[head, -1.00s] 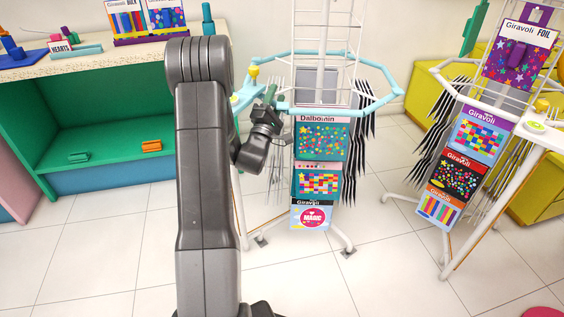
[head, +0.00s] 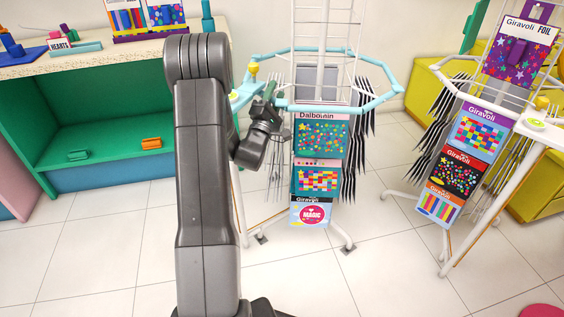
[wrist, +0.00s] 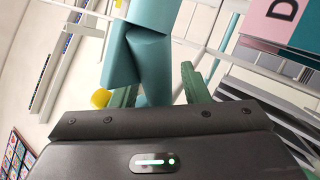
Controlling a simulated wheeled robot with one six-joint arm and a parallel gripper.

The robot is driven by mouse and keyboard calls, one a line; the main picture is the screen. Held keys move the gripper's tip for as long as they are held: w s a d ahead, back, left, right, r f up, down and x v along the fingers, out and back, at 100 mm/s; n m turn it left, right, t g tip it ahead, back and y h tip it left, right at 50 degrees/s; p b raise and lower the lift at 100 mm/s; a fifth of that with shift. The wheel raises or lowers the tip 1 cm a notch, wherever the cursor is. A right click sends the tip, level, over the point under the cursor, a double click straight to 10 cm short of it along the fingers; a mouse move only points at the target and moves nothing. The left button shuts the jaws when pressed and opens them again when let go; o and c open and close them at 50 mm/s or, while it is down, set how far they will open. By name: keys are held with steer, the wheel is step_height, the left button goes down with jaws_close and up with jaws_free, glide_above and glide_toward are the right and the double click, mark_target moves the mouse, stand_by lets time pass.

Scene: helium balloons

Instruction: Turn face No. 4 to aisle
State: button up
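A white wire display rack with a light-blue ring (head: 318,108) stands right of my arm. Its front face carries a column of panels: Dalbomin (head: 322,137), a coloured-block panel (head: 316,181) and MAGIC (head: 311,213). Black strips hang at its right side. No face number is readable. A yellow knob (head: 253,68) sits at the ring's left corner; a yellow piece also shows in the wrist view (wrist: 101,97). My gripper (head: 270,92) is at the ring's left side. In the wrist view its green fingers (wrist: 160,90) stand apart on either side of a teal part (wrist: 150,58), with a gap at the right finger.
A second rack (head: 470,140) with Giravoli panels stands at the right, beside a white post. A green cabinet (head: 105,120) with a speckled top is at the left. Yellow drawers (head: 540,190) are at the far right.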

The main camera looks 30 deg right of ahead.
steer(key=shift+b+v, duration=0.65)
steer(key=shift+v, duration=0.2)
steer(key=b+v, duration=0.8)
steer(key=v, duration=0.4)
stand_by(0.4)
steer(key=shift+f+b, duration=0.1)
steer(key=shift+b, duration=0.2)
steer(key=shift+p, duration=0.4)
steer(key=p+x, duration=0.4)
steer(key=x, duration=0.2)
